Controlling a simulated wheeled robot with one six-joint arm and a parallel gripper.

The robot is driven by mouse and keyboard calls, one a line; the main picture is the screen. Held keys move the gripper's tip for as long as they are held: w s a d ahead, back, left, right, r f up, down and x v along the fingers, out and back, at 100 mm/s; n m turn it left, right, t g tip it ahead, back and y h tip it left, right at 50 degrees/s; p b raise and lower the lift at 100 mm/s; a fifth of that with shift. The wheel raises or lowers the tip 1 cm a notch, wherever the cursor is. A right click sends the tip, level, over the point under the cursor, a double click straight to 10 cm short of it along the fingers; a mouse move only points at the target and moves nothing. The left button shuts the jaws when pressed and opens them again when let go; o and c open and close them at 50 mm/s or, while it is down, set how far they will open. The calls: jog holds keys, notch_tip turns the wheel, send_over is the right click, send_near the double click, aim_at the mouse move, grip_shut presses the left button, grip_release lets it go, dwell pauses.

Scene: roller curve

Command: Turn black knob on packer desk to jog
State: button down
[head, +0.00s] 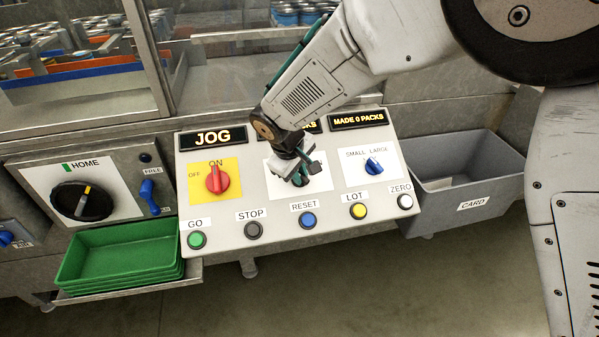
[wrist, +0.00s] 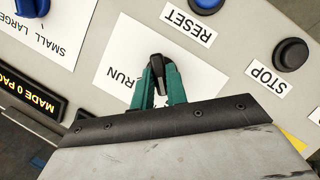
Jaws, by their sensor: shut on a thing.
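The packer desk (head: 262,208) is a pale sloped panel in the middle of the head view, and its left display (head: 213,137) reads JOG. The black knob (wrist: 157,68) sits on a white label plate (head: 322,180) in the middle of the desk. The plate shows RUN (wrist: 124,79) in the wrist view; its other wording is hidden. My gripper (head: 300,174) is down at this knob, with its green fingers (wrist: 160,86) shut on the knob's two sides. In the head view my gripper hides most of the knob.
A red ON/OFF switch (head: 217,180) is left of my gripper and a blue SMALL/LARGE knob (head: 374,166) right. Several push buttons line the desk's front, including blue RESET (head: 308,220). Green trays (head: 118,250) stand left, a grey CARD bin (head: 466,182) right.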

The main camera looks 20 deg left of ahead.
jog(key=shift+n, duration=0.3)
dwell(0.4)
jog(key=c, duration=1.4)
grip_release()
jog(key=v, duration=0.7)
jog(key=shift+s+r, duration=0.2)
jog(key=shift+r, duration=0.15)
